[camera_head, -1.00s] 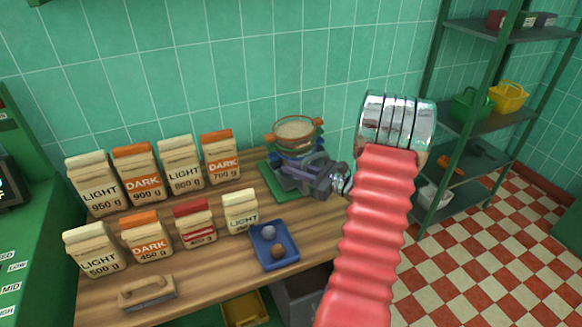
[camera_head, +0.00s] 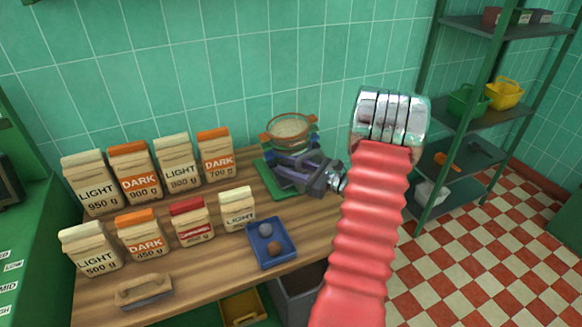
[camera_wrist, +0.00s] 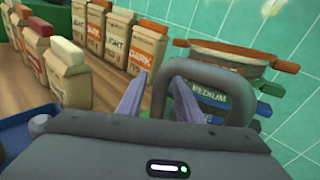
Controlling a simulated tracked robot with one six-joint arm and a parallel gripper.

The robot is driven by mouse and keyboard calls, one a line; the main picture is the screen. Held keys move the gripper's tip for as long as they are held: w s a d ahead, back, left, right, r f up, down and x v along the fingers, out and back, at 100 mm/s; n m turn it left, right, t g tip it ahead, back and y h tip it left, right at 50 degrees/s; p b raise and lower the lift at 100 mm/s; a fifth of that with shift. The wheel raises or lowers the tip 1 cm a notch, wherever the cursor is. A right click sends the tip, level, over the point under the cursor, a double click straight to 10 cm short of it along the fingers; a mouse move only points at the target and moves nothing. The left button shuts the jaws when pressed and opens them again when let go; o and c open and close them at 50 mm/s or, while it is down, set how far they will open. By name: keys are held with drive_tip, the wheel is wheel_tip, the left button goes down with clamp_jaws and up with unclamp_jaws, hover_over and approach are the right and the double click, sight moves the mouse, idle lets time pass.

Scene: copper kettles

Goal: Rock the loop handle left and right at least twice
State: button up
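The loop handle (camera_wrist: 222,74) is a dark grey rounded loop, upright beside the sieve stack in the wrist view. My gripper (camera_wrist: 159,80) has one purple-grey finger on each side of the loop's left leg and looks shut on it; the exact contact is hard to see. In the head view my gripper (camera_head: 309,172) reaches in from the right, low at the front of the sieve stack (camera_head: 290,130), and hides most of the handle. The stack has an orange-rimmed top sieve with blue and green layers below; a MEDIUM label shows in the wrist view.
Several LIGHT and DARK paper bags (camera_head: 140,174) stand in two rows at left. A blue tray (camera_head: 272,262) with two balls lies in front of my gripper. A wooden-handled tool (camera_head: 143,290) lies at the front left. A green shelf rack (camera_head: 470,130) stands at right.

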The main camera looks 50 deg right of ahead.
drive_tip(key=v, duration=1.3)
drive_tip(key=shift+s, duration=0.35)
drive_tip(key=w+a+r+n+g+y, duration=0.2)
drive_tip(key=a+n+g, duration=0.15)
drive_tip(key=a, duration=0.45)
drive_tip(key=w+a+r+n+g+y, duration=0.2)
drive_tip(key=a+n+g, duration=0.15)
drive_tip(key=a, duration=0.45)
drive_tip(key=w+a+r+n+g+y, duration=0.2)
drive_tip(key=a+n, duration=0.3)
drive_tip(key=a, duration=0.3)
drive_tip(key=s+a+r+n+g+h, duration=0.1)
drive_tip(key=s+a+r+n+h, duration=0.2)
drive_tip(key=a+n, duration=0.6)
drive_tip(key=s+a+r+n+g+h, duration=0.1)
drive_tip(key=s+a+r+n+h, duration=0.3)
drive_tip(key=s+a+n+h, duration=0.2)
drive_tip(key=s+a+n, duration=0.2)
drive_tip(key=a+n, duration=0.2)
drive_tip(key=n, duration=0.1)
